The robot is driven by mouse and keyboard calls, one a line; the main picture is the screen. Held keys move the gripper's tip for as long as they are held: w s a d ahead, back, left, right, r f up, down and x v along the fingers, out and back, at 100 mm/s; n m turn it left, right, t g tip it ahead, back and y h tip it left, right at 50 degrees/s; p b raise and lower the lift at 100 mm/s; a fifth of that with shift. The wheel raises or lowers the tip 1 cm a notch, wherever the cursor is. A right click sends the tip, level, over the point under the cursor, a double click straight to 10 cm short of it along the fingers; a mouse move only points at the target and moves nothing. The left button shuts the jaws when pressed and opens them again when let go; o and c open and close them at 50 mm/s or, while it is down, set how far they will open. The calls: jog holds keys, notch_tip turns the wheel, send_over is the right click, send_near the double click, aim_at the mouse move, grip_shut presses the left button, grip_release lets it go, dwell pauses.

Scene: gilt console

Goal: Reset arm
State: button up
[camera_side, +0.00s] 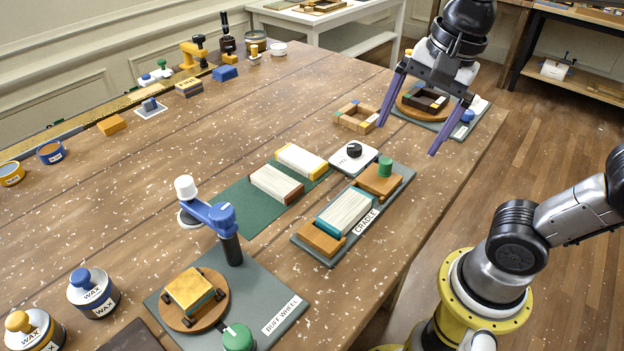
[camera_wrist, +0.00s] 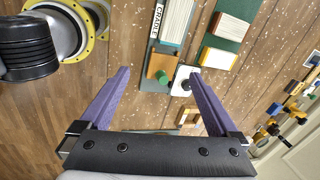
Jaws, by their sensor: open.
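My gripper (camera_side: 409,126) is at the far right end of the table, in the air above a round wooden turntable (camera_side: 408,112) that carries a dark-edged frame (camera_side: 430,97). Its two purple fingers are spread wide. In the wrist view my gripper (camera_wrist: 158,72) is also open, with nothing between the fingertips. A small wooden frame (camera_side: 355,116) lies on the table to the left of the fingers, apart from them.
A cradle board (camera_side: 328,251) holds a white block with teal edges (camera_side: 345,211). A green mat (camera_side: 240,205) bears two blocks. The buff wheel board (camera_side: 262,312) stands at the front. Wax tins (camera_side: 93,293) stand front left.

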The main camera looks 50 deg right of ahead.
jog(key=s+d+f+n+t, duration=0.2)
jog(key=s+f+n+t, duration=0.1)
jog(key=n, duration=1.3)
notch_tip(320, 180, down, 3)
jog(key=shift+s+d+r, duration=0.15)
jog(key=shift+s+d, duration=0.15)
jog(key=shift+s, duration=0.25)
